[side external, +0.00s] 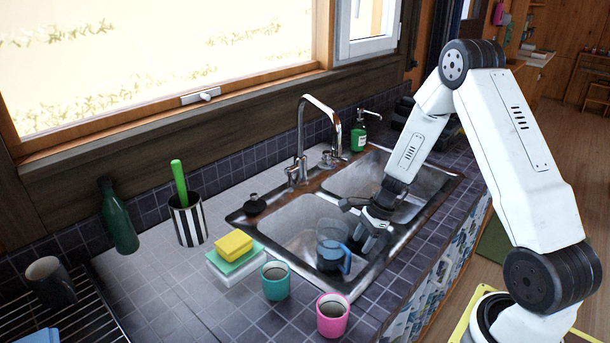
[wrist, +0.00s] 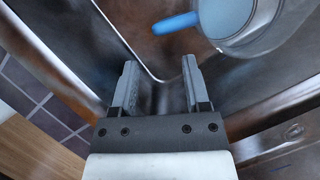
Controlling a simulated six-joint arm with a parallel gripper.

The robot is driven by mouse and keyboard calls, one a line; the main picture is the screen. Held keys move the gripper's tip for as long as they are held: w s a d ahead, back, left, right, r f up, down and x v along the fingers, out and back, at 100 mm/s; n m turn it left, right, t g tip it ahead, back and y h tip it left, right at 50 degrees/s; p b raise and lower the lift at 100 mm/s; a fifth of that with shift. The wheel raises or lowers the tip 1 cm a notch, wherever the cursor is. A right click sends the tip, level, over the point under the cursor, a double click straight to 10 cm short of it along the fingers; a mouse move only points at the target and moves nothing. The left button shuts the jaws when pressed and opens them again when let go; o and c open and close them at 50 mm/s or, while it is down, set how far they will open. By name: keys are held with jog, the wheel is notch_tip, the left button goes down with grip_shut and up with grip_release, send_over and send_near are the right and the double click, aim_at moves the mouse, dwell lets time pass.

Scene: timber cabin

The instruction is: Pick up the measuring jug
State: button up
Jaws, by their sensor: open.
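The measuring jug (side external: 331,246) is clear with a blue handle and stands in the near basin of the steel sink (side external: 294,222). In the wrist view the jug (wrist: 228,18) shows at the top right, cut off by the frame edge, with its blue handle (wrist: 176,23) pointing left. My gripper (side external: 360,222) is over the sink, just to the right of the jug and above it. In the wrist view my gripper (wrist: 158,75) has its two fingers apart with nothing between them. The jug lies beyond the fingertips, and I see no contact.
A chrome tap (side external: 301,135) rises behind the sink. A teal mug (side external: 275,281), a pink mug (side external: 332,315) and stacked sponges (side external: 234,246) stand near the sink's left and front. A striped holder (side external: 187,222), green bottle (side external: 119,218) and soap dispenser (side external: 359,134) stand farther back.

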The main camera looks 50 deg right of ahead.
aim_at(349, 273)
jog(key=shift+x, duration=1.35)
jog(key=shift+x, duration=2.6)
jog(key=shift+a+r, duration=0.1)
jog(key=shift+a, duration=0.05)
jog(key=shift+c, duration=0.2)
grip_shut()
